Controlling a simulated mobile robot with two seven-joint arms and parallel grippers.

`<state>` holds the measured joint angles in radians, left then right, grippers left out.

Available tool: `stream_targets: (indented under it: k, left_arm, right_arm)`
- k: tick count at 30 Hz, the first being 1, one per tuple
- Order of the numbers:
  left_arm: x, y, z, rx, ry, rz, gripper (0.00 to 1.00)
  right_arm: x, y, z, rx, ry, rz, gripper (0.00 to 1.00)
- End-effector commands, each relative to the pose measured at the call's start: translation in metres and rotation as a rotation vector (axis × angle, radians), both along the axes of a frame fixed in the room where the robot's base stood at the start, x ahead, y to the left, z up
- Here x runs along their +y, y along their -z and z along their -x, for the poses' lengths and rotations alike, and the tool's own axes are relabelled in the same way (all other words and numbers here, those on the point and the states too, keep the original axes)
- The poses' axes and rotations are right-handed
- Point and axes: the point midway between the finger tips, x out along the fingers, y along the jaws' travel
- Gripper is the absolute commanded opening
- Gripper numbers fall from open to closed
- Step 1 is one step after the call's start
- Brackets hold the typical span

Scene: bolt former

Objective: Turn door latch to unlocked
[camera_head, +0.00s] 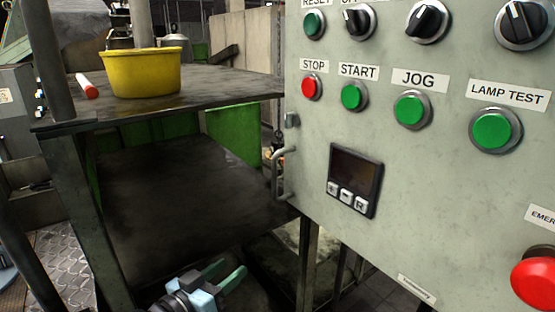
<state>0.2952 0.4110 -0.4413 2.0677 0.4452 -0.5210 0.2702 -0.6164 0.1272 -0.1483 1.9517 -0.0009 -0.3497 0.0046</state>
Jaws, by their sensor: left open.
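The grey control panel door (312,188) fills the right side of the view. A small metal fitting (292,120) sits at its left edge and looks like a latch; I cannot tell if it is locked. A bent metal handle (277,175) is just below it on the same edge. My left gripper (227,271) is at the bottom, below and to the left of the handle. Its greenish fingers are apart and empty, touching neither handle nor fitting. My right gripper is not in view.
The panel carries a red STOP button (311,87), several green buttons, black knobs, a small display (354,180) and a large red button (536,279). A yellow tub (140,75) and a red-and-white stick (88,86) are on a dark metal table (215,90) at left.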

Motion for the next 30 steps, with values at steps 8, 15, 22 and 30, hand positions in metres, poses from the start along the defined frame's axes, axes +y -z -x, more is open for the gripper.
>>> stream_targets:
  k: [8, 15, 22, 30]
  left_arm:
    - [-0.023, -0.116, -0.016, -0.113, 0.14, 0.02, 0.44]
    - [-0.037, -0.199, -0.008, -0.176, 0.24, -0.002, 0.44]
    - [-0.043, -0.267, 0.012, -0.215, 0.308, -0.047, 0.44]
    - [-0.043, -0.311, 0.033, -0.23, 0.34, -0.092, 0.44]
  right_arm:
    - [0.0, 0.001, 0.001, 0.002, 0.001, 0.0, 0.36]
    - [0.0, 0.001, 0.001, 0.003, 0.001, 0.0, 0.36]
    - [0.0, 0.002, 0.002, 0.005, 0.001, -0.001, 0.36]
    - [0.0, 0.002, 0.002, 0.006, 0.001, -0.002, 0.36]
